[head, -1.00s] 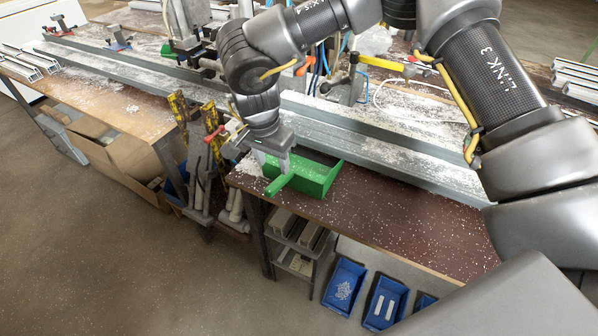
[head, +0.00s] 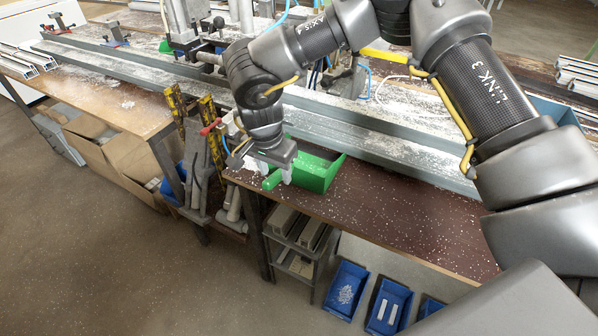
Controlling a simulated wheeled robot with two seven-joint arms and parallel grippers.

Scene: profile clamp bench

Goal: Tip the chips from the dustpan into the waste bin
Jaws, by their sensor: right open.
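The green dustpan (head: 322,174) lies on the brown bench top near its front left corner, with its handle (head: 272,180) pointing left toward the front edge. My right gripper (head: 264,172) is open over the handle, with its light fingers pointing down. The fingers appear to be on either side of the handle; I cannot tell whether they touch it. Any chips inside the pan cannot be made out clearly. No container can be surely identified as the waste bin. My left gripper is not in view.
Long grey profiles (head: 390,150) cross the bench behind the dustpan, strewn with white chips. Blue bins (head: 346,288) stand low in front of the bench. A cardboard box (head: 122,165) sits under the left bench. A blue box (head: 556,108) stands at right behind my arm.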

